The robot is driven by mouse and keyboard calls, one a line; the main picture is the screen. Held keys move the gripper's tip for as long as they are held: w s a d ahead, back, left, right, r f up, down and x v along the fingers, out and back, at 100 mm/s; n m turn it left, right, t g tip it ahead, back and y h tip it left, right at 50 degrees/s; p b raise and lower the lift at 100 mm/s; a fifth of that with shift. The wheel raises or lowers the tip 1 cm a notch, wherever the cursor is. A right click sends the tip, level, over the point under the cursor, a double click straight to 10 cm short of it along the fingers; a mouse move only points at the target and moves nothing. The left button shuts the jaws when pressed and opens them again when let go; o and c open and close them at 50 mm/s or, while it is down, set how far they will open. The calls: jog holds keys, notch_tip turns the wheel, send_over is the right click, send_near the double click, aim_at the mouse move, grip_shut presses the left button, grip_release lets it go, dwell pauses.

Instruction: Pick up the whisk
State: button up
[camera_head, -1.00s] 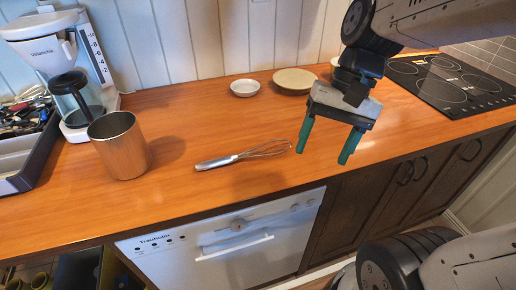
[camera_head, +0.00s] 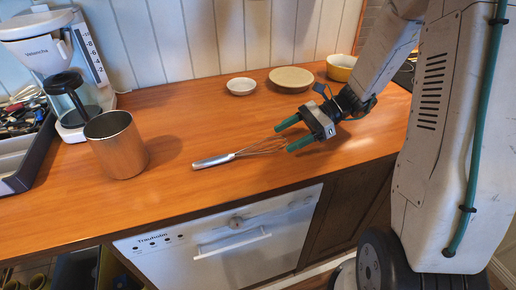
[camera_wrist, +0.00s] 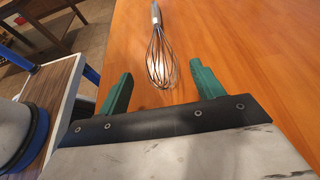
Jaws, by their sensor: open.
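The whisk (camera_head: 213,162) lies flat on the wooden counter, its metal handle to the left and its wire loops to the right. My gripper (camera_head: 282,137) is open, with its two green fingers pointing left at the loop end of the whisk. In the wrist view, the whisk (camera_wrist: 160,52) lies ahead with its loops nearest me. There the gripper (camera_wrist: 156,82) has its fingers spread on either side of the line of the loops. The fingers hold nothing. I cannot tell how high they are above the counter.
A metal cup (camera_head: 118,146) stands left of the whisk, near a coffee maker (camera_head: 60,75) and a utensil tray (camera_head: 28,165). The counter around the whisk is clear.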

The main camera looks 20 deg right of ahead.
aim_at(272, 145)
jog(key=x, duration=0.5)
jog(key=shift+a+f, duration=0.25)
jog(key=shift+a, duration=0.05)
jog(key=c, duration=1.1)
